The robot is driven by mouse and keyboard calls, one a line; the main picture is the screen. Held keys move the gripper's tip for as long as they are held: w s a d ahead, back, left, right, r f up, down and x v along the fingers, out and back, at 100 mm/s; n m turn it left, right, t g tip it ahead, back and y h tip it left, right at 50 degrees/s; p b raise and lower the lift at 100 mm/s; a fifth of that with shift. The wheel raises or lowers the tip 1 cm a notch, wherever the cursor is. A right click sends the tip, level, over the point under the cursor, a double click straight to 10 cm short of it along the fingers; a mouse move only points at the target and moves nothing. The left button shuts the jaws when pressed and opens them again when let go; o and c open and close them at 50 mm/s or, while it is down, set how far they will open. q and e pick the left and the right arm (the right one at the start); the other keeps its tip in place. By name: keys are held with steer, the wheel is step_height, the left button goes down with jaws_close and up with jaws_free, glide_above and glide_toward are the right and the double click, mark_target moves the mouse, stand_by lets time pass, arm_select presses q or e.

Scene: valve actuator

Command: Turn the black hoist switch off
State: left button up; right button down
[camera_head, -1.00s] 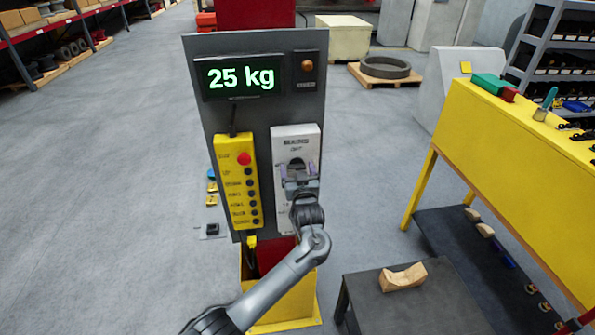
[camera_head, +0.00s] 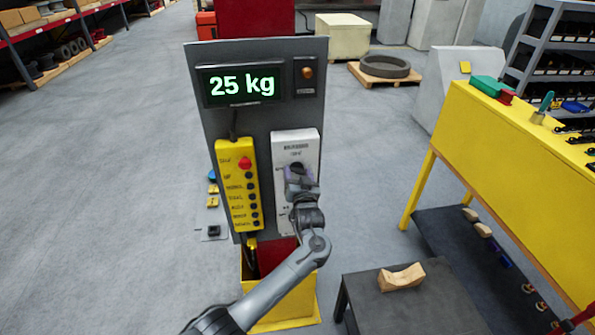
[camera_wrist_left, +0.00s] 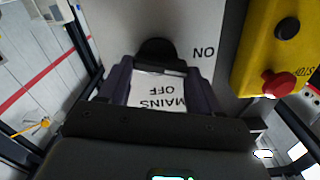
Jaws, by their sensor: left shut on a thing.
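The black hoist switch (camera_head: 297,166) is a dark knob on the white mains box (camera_head: 294,142), fixed to the right half of the grey panel. My left gripper (camera_head: 300,175) is at the box, its fingers one on each side of the knob and shut on it. In the left wrist view the knob (camera_wrist_left: 156,50) shows between the fingertips, with "OFF" and "MAINS" lettering upside down below it and "ON" lettering to the right. The exact pointing of the knob is hard to tell because the fingers cover part of it. My right gripper is not in view.
A yellow pendant (camera_head: 237,190) with a red button and several black buttons hangs just left of the box. A display (camera_head: 240,85) above reads 25 kg. A dark low table (camera_head: 420,305) stands at the lower right, and a yellow bench (camera_head: 500,160) at the right.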

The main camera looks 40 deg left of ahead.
arm_select(q)
steer(key=m, duration=0.1)
steer(key=m+p, duration=0.2)
steer(key=shift+w+d+r+m, duration=0.1)
steer(key=shift+r+m, duration=0.15)
steer(key=shift+m, duration=0.15)
steer(key=m+p, duration=0.2)
steer(key=m, duration=0.1)
steer(key=shift+w+d+f+m+p, duration=0.1)
steer(key=shift+m+p, duration=0.2)
steer(key=m+p, duration=0.1)
steer(key=m, duration=0.2)
steer(key=shift+f+p, duration=0.1)
steer(key=shift+p, duration=0.2)
steer(key=shift+w+d+f+m+p, duration=0.1)
steer(key=shift+m+p, duration=0.15)
steer(key=shift+m, duration=0.6)
steer(key=shift+f+m+p, duration=0.1)
steer(key=shift+m+p, duration=0.1)
steer(key=shift+m, duration=0.65)
steer(key=o, duration=1.1)
steer(key=shift+c, duration=0.2)
steer(key=shift+d, duration=0.1)
